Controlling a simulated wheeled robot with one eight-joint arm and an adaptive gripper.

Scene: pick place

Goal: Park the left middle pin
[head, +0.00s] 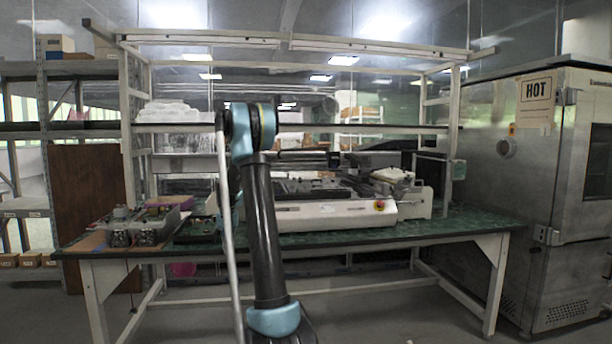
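No pin can be made out in the head view. A white bench-top machine (340,212) with a dark top bed (300,187) and a red-and-yellow button stands on the green workbench (440,226); anything small on it is too fine to tell. My arm rises in front of the bench and covers the left part of the machine. My gripper cannot be found in this view.
Electronic units with boards (145,222) sit at the bench's left end. An overhead shelf frame (290,42) spans the bench. A large metal oven marked HOT (520,190) stands at the right, shelving (25,130) at the left. The bench's right front is clear.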

